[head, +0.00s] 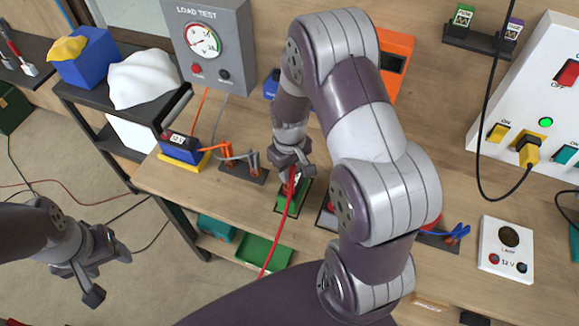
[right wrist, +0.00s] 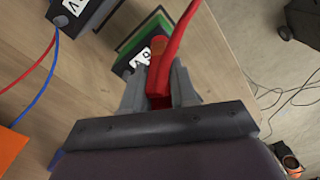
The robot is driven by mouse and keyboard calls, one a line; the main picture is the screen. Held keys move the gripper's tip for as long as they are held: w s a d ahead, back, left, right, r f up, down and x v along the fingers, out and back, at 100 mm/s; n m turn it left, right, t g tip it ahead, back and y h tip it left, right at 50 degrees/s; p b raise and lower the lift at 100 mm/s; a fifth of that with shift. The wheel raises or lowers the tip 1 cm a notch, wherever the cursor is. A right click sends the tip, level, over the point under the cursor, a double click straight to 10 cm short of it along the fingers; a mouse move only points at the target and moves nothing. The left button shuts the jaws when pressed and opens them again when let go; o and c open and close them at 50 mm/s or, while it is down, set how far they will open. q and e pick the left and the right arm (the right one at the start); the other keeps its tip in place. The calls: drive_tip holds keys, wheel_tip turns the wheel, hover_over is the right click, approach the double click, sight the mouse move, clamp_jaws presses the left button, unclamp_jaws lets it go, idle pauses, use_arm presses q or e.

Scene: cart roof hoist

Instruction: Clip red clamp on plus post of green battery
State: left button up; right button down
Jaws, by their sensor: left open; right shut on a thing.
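The green battery (head: 292,194) stands on the wooden bench below my right gripper (head: 291,163). In the right wrist view the green battery (right wrist: 142,40) shows a green edge and a white label just beyond the fingertips. My right gripper (right wrist: 158,88) is shut on the red clamp (right wrist: 163,66). Its red cable (head: 278,231) hangs down over the bench's front edge. The clamp is at the battery's top, but I cannot tell whether it touches the plus post, which is hidden. My left gripper (head: 104,270) is open and empty, left of the bench and above the floor.
A load test box (head: 212,40) stands at the back. A blue battery (head: 182,148) with orange and grey clamps beside it is at the left. My right arm covers the bench's middle. A lamp panel (head: 506,250) and a white switch board (head: 535,95) are at the right.

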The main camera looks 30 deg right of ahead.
drive_tip(key=shift+f+b, duration=0.55)
drive_tip(key=shift+f, duration=0.3)
drive_tip(key=c, duration=0.8)
unclamp_jaws()
drive_tip(key=shift+w+r, duration=0.1)
drive_tip(key=shift+r, duration=0.25)
wheel_tip(320, 180, up, 11)
drive_tip(key=b, duration=0.2)
drive_tip(key=shift+r+b, duration=0.1)
drive_tip(key=shift+b, duration=0.3)
drive_tip(key=shift+r, duration=0.4)
